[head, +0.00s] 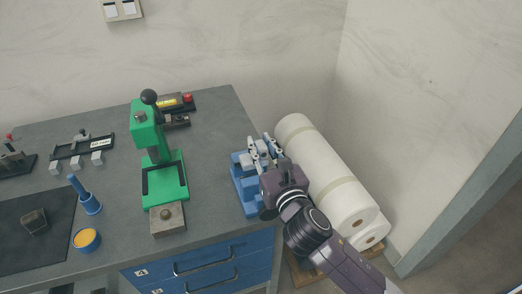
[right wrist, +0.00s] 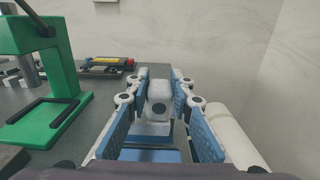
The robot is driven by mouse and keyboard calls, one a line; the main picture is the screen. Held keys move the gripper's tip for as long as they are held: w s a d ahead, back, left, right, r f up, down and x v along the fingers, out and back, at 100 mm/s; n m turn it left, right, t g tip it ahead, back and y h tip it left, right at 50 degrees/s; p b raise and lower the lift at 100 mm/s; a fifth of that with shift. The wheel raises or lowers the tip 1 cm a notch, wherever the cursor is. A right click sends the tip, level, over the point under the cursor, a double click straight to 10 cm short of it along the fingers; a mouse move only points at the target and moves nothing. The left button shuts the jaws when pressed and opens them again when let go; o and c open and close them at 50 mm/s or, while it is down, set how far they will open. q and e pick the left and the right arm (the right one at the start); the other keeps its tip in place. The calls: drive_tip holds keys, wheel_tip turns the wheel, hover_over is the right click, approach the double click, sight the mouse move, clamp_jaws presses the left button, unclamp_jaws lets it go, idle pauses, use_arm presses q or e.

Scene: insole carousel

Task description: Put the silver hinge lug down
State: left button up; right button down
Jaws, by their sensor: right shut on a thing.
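The silver hinge lug (right wrist: 158,92) stands upright in the right wrist view, with a rounded top and a dark hole in its face. My right gripper (right wrist: 158,112) has its blue-padded fingers on both sides of it and is shut on it. In the head view my right gripper (head: 262,150) is over a blue fixture (head: 241,191) at the bench's right edge. The fingers hide much of the lug there, and I cannot tell whether its base touches the fixture. My left gripper is not in view.
A green press (head: 165,186) stands left of the fixture, with a metal block (head: 167,219) in front. White rolls (head: 325,175) lie right of the bench. A blue cup (head: 86,240) and a blue post (head: 85,195) stand farther left. Bare grey worktop (head: 215,150) shows between press and fixture.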

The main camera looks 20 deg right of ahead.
drive_tip(key=shift+f, duration=0.6)
drive_tip(key=shift+f, duration=0.6)
drive_tip(key=c, duration=1.7)
unclamp_jaws()
